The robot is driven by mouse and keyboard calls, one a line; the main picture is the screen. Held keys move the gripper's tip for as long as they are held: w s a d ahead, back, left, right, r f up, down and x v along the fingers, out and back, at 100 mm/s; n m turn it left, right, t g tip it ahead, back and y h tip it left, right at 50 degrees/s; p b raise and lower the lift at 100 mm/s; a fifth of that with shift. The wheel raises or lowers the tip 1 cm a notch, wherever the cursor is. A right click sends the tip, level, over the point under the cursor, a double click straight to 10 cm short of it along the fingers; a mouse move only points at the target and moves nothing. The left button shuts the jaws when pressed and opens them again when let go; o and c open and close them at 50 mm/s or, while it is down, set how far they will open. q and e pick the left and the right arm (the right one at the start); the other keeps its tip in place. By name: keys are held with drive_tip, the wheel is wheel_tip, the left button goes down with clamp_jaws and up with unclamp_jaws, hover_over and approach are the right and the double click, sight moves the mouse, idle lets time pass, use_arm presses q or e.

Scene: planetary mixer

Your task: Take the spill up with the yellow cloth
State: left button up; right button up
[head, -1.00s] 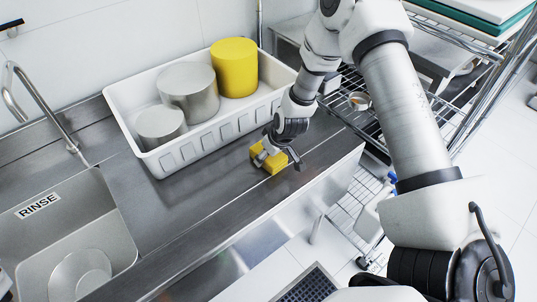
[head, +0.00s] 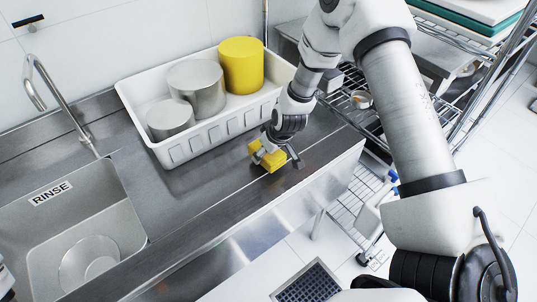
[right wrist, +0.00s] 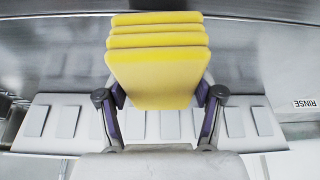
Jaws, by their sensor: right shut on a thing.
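The yellow cloth (head: 268,158) is folded into a thick block of several layers. It is on or just above the steel counter, in front of the white bin; I cannot tell if it touches. My right gripper (head: 270,152) is shut on it. In the right wrist view the cloth (right wrist: 158,75) stands out between the two fingers (right wrist: 160,112). I cannot make out a spill in either view; the cloth and gripper may hide part of the counter.
The white bin (head: 190,152) holds two grey cylinders (head: 197,88) and a yellow one (head: 241,66). The sink (head: 120,225) marked RINSE is at left. A wire rack (head: 440,112) stands at right. Bare counter (head: 190,205) lies between sink and cloth.

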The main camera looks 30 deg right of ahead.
drive_tip(key=shift+d+r+p, duration=0.2)
drive_tip(key=shift+r+p, duration=0.65)
drive_tip(key=shift+r, duration=0.35)
wheel_tip(320, 180, up, 2)
drive_tip(key=shift+a+r+p, duration=0.1)
drive_tip(key=shift+r+p, duration=0.1)
drive_tip(key=shift+p, duration=0.65)
drive_tip(key=shift+r, duration=0.3)
drive_tip(key=shift+f, duration=0.1)
